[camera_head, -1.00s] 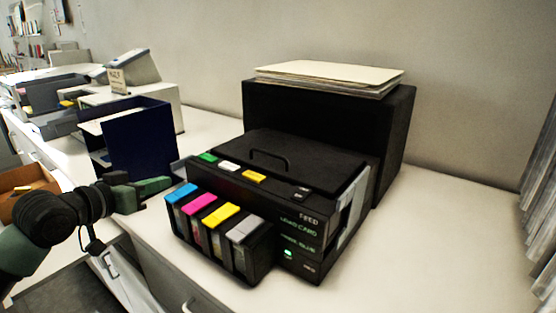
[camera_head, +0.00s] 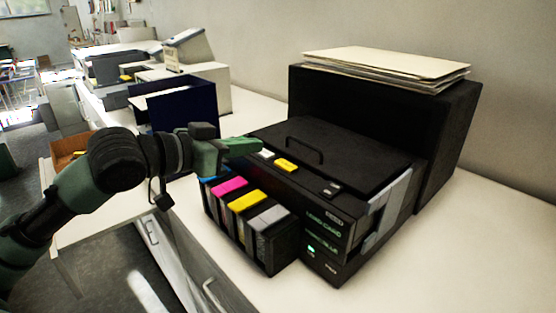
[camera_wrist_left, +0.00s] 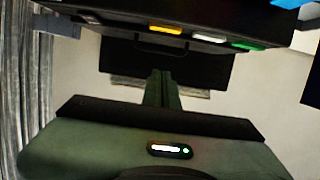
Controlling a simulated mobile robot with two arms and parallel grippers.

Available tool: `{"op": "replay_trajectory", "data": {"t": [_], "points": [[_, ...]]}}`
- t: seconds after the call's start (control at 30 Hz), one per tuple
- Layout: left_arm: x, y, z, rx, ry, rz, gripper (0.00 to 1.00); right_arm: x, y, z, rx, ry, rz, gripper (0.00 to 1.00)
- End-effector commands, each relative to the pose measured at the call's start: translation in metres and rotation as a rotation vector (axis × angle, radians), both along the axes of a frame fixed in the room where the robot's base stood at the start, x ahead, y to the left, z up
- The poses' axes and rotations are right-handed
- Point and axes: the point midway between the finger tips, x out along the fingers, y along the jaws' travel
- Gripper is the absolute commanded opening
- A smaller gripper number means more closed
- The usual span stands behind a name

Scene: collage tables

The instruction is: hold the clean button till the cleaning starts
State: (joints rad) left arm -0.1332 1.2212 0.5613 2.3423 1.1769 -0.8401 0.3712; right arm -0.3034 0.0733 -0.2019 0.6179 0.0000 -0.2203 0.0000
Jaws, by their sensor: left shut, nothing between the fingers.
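The black printer (camera_head: 340,150) stands on the white table. Its top front edge has a white button (camera_head: 264,154), a yellow button (camera_head: 286,166) and a grey switch (camera_head: 331,189). My left gripper (camera_head: 256,146) is shut and empty, its tips at the printer's left top edge by the white button. It hides the green button in the head view. The left wrist view shows the green button (camera_wrist_left: 247,45), with the shut fingers (camera_wrist_left: 162,80) apart from the buttons in the picture. I cannot read which button is clean, nor tell whether the tips touch the printer. The right gripper is out of view.
Ink tanks (camera_head: 245,202) jut from the printer's front. A green light (camera_head: 311,250) glows low on it. A black box (camera_head: 440,130) with papers (camera_head: 390,65) stands behind. A blue box (camera_head: 185,108) stands left. The table is clear at front right.

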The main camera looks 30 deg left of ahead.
Motion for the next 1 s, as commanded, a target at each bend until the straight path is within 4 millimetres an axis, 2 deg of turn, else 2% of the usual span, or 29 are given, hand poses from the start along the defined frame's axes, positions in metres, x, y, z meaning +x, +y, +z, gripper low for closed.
{"op": "replay_trajectory", "data": {"t": [0.2,0.3,0.57,0.8,0.87,1.0], "points": [[0.028,-0.009,-0.007,0.009,0.0,0.001,0.0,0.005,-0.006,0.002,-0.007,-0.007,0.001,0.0],[0.035,-0.01,-0.002,-0.004,-0.003,0.004,0.0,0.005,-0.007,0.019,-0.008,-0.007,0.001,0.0],[0.05,-0.018,-0.008,0.0,-0.001,0.0,0.0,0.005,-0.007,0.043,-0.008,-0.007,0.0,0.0],[0.072,-0.025,-0.013,-0.005,-0.002,0.0,0.0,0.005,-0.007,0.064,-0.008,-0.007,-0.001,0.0],[0.073,-0.025,-0.032,-0.001,-0.001,0.001,0.0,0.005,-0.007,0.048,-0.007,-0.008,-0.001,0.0],[0.072,-0.025,-0.046,0.001,-0.001,0.001,0.0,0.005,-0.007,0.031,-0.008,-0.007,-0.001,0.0]]}}
